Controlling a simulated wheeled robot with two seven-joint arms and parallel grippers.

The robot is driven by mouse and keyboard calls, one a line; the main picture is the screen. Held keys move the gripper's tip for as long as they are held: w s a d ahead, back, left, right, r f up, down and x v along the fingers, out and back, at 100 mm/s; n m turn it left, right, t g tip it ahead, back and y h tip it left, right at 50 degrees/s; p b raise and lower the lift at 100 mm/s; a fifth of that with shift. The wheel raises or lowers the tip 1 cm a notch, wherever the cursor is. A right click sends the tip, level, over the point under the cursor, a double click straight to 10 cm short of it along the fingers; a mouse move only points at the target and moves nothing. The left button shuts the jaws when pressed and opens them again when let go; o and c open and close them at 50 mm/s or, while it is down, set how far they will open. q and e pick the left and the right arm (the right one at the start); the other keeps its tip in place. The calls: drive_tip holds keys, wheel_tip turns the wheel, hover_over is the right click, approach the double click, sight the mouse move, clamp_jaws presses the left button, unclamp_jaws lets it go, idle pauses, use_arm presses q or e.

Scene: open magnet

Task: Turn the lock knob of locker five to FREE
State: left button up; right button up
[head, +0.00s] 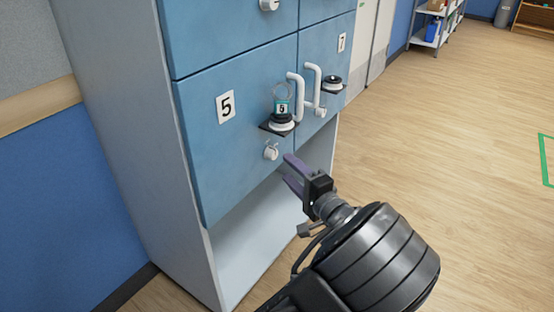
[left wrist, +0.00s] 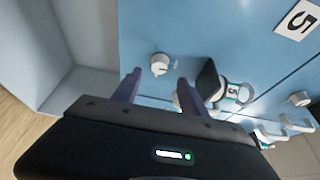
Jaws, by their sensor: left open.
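Locker five is a blue door (head: 215,145) with a white "5" label (head: 226,107). Its lock knob (head: 271,152) is small, round and white, low on the door. It also shows in the left wrist view (left wrist: 159,65), beyond the gap between my fingers. My left gripper (head: 290,172) is open and empty, with purple-grey fingers, just right of and below the knob in the head view. In the left wrist view, the left gripper's fingertips (left wrist: 157,80) point at the door and appear apart from the knob. The knob's marking is too small to read. My right gripper is not in view.
Above the knob, a small black ledge (head: 266,127) holds a round white-and-black piece with a green "5" tag (head: 282,108). A white handle (head: 298,92) stands beside it. Locker seven (head: 318,70) is to the right. An open shelf space (head: 245,245) lies below.

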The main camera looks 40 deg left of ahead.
sight(274, 156)
use_arm(q)
drive_tip(key=b+x, duration=0.1)
drive_tip(key=x, duration=0.5)
drive_tip(key=shift+w+a, duration=0.15)
drive_tip(key=shift+a, duration=0.25)
drive_tip(key=shift+c, duration=0.3)
drive_tip(key=shift+f, duration=0.1)
clamp_jaws()
